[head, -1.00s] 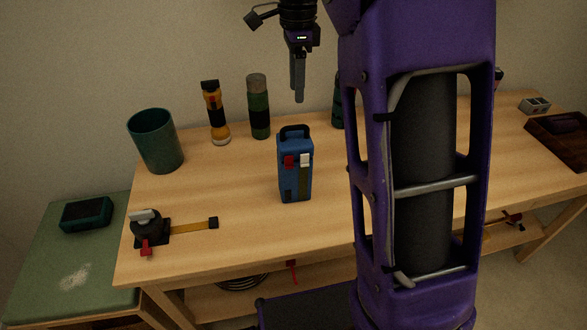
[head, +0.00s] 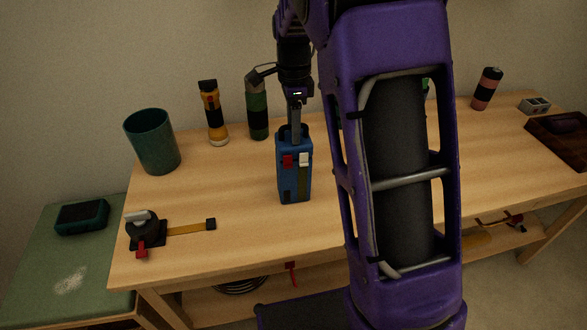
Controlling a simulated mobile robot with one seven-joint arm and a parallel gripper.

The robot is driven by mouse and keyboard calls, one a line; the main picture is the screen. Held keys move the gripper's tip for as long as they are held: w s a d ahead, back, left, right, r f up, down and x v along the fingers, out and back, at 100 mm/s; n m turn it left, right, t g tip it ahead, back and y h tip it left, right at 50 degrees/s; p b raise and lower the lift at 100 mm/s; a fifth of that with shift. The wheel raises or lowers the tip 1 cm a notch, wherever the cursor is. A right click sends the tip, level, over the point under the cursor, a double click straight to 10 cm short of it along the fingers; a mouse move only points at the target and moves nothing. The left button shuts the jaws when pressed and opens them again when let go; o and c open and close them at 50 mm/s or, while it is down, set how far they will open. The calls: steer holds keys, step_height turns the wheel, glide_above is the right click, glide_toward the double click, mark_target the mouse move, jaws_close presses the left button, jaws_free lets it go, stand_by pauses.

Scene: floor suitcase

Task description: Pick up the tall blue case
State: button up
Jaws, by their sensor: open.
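The tall blue case (head: 293,178) stands upright near the middle of the wooden table. It has a red latch and a white latch on its front and a dark handle on top. My gripper (head: 295,138) points straight down at the top of the case, with its fingers overlapping the handle in the head view. The fingers are open. They partly hide the handle, and I cannot tell whether they touch it or sit on both sides of it.
On the wooden table (head: 220,240), a yellow flashlight (head: 214,115) and a green bottle (head: 257,115) stand behind the case. A teal cup (head: 153,142) and a tape measure (head: 146,230) are at left. A dark tray (head: 560,145) is far right. Bare wood surrounds the case.

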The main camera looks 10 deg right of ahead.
jaws_close()
steer(key=shift+r, duration=0.1)
stand_by(1.2)
